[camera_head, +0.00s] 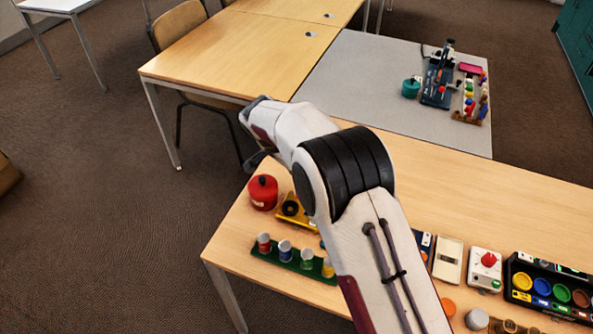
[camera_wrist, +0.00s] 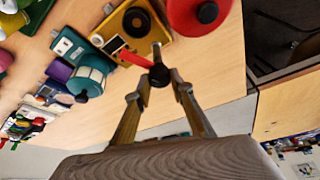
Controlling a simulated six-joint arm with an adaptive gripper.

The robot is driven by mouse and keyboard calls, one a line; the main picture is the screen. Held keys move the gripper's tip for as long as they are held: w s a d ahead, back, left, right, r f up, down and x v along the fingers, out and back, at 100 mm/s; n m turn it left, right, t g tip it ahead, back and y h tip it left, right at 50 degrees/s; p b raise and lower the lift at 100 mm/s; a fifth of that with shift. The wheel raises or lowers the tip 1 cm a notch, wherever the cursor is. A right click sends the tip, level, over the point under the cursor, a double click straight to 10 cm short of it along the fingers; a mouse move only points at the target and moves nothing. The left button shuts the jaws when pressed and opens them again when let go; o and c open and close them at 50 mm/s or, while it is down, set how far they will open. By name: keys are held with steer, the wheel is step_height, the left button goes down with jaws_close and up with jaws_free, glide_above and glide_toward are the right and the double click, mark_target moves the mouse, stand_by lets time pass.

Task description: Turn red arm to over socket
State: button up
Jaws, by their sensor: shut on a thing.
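In the wrist view, my gripper (camera_wrist: 158,76) is shut on a small black knob (camera_wrist: 159,72). The red arm (camera_wrist: 135,59) runs from beside this knob to the left, past the lower edge of a yellow base (camera_wrist: 118,22). A black round part (camera_wrist: 136,21) sits on the yellow base, apart from my fingertips; I cannot tell whether it is the socket. In the head view the yellow base (camera_head: 297,222) and its black round part (camera_head: 290,208) show left of my arm, which hides my gripper and the red arm.
A red canister (camera_head: 263,192) stands close by at the table's left; it also shows in the wrist view (camera_wrist: 198,12). A green rack (camera_head: 290,261) with several small pots lies in front. A teal piece (camera_wrist: 82,46) stands left of the yellow base. Devices line the right.

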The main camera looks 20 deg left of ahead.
steer(key=shift+s, duration=0.1)
steer(key=o, duration=1.1)
steer(key=shift+v, duration=0.85)
steer(key=s+a+r, duration=0.1)
steer(key=s+a, duration=0.3)
steer(key=s, duration=0.7)
steer(key=shift+s+a, duration=0.25)
steer(key=shift+a, duration=0.1)
